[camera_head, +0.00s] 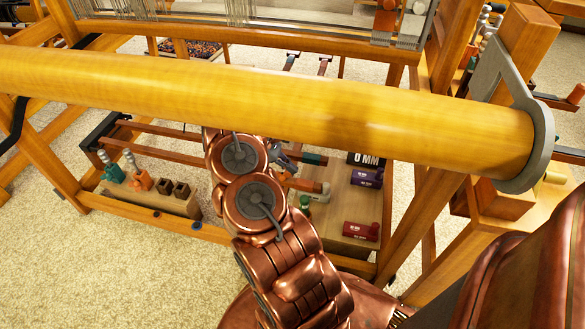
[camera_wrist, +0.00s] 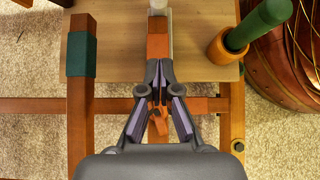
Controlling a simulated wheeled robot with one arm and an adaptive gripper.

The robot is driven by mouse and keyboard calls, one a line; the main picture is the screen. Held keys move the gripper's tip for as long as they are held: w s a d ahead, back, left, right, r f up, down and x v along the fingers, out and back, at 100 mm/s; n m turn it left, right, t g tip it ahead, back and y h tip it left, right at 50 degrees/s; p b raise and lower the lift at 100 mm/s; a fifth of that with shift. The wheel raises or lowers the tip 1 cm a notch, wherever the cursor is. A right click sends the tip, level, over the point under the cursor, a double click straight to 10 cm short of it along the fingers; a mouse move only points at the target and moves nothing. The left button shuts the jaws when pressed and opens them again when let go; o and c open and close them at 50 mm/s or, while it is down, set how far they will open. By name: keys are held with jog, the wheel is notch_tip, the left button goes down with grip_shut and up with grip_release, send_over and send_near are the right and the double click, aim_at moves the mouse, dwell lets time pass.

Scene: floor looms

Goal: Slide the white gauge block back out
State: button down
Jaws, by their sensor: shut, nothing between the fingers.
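In the head view my gripper (camera_head: 284,158) is partly hidden by my arm. The far end of the block is cut off in the wrist view.
A purple block (camera_head: 367,178), a red block (camera_head: 361,231) and a black "0 MM" block (camera_head: 366,159) sit on the board. A thick yellow beam (camera_head: 250,100) crosses above my arm. A green peg (camera_wrist: 262,22) stands in an orange cup. A peg rack (camera_head: 150,195) is at left.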

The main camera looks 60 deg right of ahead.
aim_at(323, 187)
jog(key=b+x, duration=0.2)
jog(key=x, duration=0.5)
jog(key=shift+s+f, duration=0.25)
jog(key=shift+f, duration=0.05)
jog(key=shift+s+d+r+b, duration=0.1)
jog(key=shift+s+d+b, duration=0.1)
jog(key=shift+s, duration=0.25)
jog(key=shift+s+d+r+b, duration=0.1)
jog(key=shift+s+d+b, duration=0.1)
jog(key=shift+s, duration=0.25)
jog(key=shift+s+d, duration=0.25)
jog(key=shift+s, duration=0.45)
jog(key=shift+s+r, duration=0.1)
